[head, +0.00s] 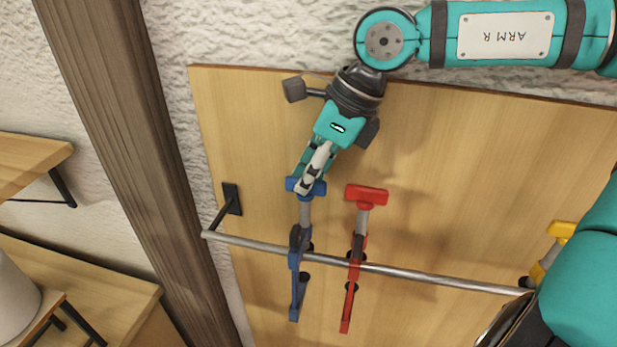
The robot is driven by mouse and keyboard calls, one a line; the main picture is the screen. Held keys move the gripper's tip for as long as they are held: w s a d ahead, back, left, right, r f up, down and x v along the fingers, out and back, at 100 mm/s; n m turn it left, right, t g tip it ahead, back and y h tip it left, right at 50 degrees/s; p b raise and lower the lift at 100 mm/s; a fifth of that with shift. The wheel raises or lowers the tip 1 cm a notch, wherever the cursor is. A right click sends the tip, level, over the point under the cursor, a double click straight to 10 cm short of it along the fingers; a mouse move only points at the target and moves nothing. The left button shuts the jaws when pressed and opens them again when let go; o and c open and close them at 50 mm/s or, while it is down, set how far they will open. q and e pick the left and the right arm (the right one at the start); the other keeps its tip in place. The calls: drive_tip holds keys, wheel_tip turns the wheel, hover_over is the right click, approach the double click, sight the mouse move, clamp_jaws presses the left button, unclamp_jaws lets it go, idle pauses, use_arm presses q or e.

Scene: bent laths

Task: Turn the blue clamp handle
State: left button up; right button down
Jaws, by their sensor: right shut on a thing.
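The blue clamp (295,272) hangs on a metal rail, with its blue T-shaped handle (293,184) at the top. My right gripper (305,184) reaches down from above and is shut on the blue handle, covering its middle. The handle's left end shows beside the fingers, and a grey threaded shaft runs down below it to the clamp body. My left gripper is not in view.
A red clamp (355,259) hangs close to the right on the same rail (430,278). A yellow clamp (551,251) is at the far right, partly hidden. Behind is a wooden board (450,180). A wooden post (135,150) and shelves (35,165) stand left.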

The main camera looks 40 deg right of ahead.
drive_tip(key=shift+s, duration=0.1)
drive_tip(key=c, duration=1.4)
unclamp_jaws()
drive_tip(key=shift+o, duration=0.2)
drive_tip(key=v, duration=1.2)
drive_tip(key=shift+s+a+f, duration=0.1)
drive_tip(key=shift+a, duration=0.05)
